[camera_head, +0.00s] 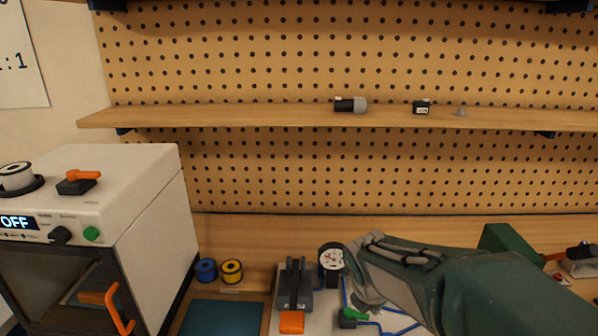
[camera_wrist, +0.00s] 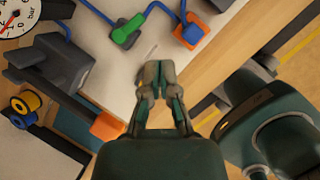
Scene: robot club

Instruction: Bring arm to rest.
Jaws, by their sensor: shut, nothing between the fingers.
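My gripper (camera_wrist: 155,76) shows in the wrist view with its fingertips together and nothing between them. It is over the white board (camera_wrist: 115,75), close to the board's edge. In the head view my green and grey arm (camera_head: 470,285) reaches in from the lower right over the bench. The fingertips cannot be made out clearly there.
Beside the arm are a pressure gauge (camera_head: 332,258), a grey device with an orange end (camera_head: 291,322) and a green-handled valve (camera_head: 354,315) with blue tubing. A white machine (camera_head: 130,200) stands left. A shelf (camera_head: 250,118) holding small parts runs above.

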